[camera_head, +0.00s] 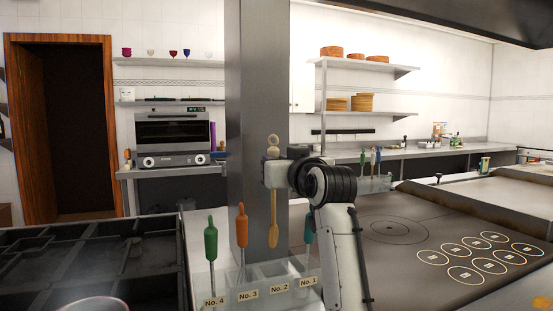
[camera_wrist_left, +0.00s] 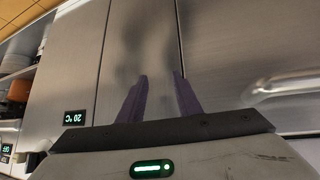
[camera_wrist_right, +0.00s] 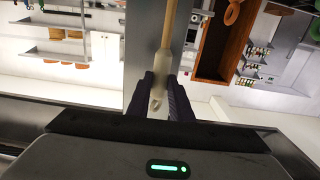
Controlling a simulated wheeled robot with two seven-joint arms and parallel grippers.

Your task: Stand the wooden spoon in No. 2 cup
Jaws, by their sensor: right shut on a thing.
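The wooden spoon (camera_head: 273,225) hangs upright below my right gripper (camera_head: 273,172), with its wider tan end down and a pale rounded end above the jaws. In the right wrist view, the spoon (camera_wrist_right: 167,30) passes between the two dark fingers (camera_wrist_right: 165,95), which are shut on it. The No. 2 cup (camera_head: 279,287) stands in a clear row of labelled cups and looks empty. The spoon's lower end appears just above or behind that cup's rim; the exact depth is unclear. My left gripper (camera_wrist_left: 160,90) is open and empty, facing a steel front (camera_wrist_left: 225,50).
The No. 4 cup holds a green-handled tool (camera_head: 210,240), No. 3 an orange one (camera_head: 242,228), and No. 1 a teal one (camera_head: 308,230), partly beside my right arm. A dark hob (camera_head: 400,235) lies right; a dark grate (camera_head: 80,265) lies left. A steel pillar (camera_head: 255,90) rises behind.

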